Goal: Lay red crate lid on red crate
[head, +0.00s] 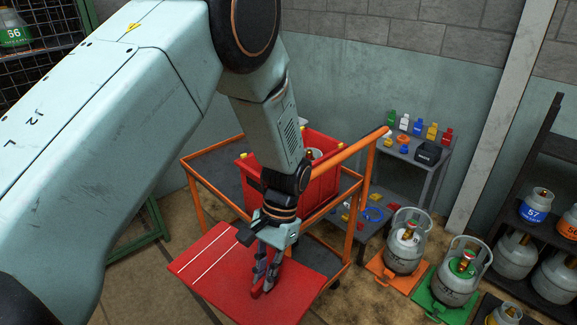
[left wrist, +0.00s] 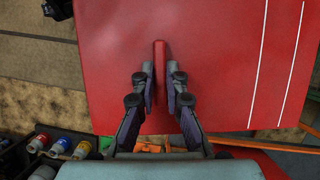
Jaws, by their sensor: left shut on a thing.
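The red crate lid (head: 220,272) is a flat red panel with two white stripes. My left gripper (head: 264,284) is shut on the lid's raised handle, which shows between the fingers in the left wrist view (left wrist: 160,75). The lid appears held in front of the orange-framed cart, overlapping its near edge in the head view. The red crate (head: 322,188) stands on the cart behind the lid, partly hidden by my left arm. A rounded object shows inside the crate's open top. My right gripper is not in view.
The cart (head: 196,194) has orange rails and a dark deck. A grey shelf (head: 436,180) with small colored items stands behind it. Gas cylinders stand on orange and green bases (head: 381,271) at right. A dark rack (head: 548,150) holds more cylinders.

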